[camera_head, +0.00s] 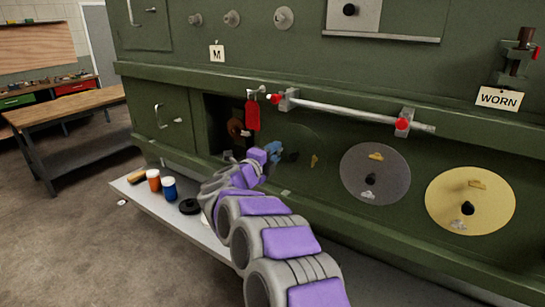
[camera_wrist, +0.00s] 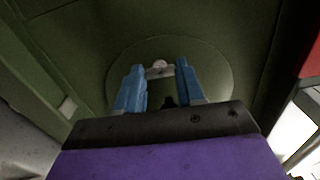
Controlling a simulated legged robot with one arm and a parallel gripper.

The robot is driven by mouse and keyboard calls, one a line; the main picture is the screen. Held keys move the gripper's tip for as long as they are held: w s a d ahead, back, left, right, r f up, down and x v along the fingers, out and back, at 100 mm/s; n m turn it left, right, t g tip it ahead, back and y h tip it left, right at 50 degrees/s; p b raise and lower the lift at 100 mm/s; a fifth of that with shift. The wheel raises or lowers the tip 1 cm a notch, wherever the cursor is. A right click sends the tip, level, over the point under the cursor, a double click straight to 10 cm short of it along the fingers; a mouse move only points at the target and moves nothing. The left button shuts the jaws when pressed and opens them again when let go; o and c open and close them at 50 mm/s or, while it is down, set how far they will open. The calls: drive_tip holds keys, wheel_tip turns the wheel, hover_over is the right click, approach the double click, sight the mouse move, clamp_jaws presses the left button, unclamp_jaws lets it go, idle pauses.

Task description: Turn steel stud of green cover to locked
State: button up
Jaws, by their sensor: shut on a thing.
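The round green cover (camera_head: 308,140) is set in the green panel, left of the grey disc. It has a black knob (camera_head: 293,156) and a small yellow tab (camera_head: 314,160). My gripper (camera_head: 275,150) is at the cover's left part, its blue fingers hiding what lies behind them in the head view. In the wrist view the green cover (camera_wrist: 210,75) fills the middle, and the small steel stud (camera_wrist: 159,66) shows between the fingertips. My gripper is shut on the stud. The black knob (camera_wrist: 168,102) sits lower, between the fingers. Whether the stud is locked cannot be told.
A grey disc (camera_head: 390,180) and a yellow disc (camera_head: 490,200) lie to the right. A red tag (camera_head: 253,115) hangs above my gripper beside a dark opening (camera_head: 215,125). A rod (camera_head: 345,109) crosses above.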

drive_tip(key=o, duration=1.1)
drive_tip(key=shift+c, duration=0.2)
drive_tip(key=p+v, duration=0.2)
drive_tip(key=v, duration=1.5)
drive_tip(key=shift+s+a+f, duration=0.1)
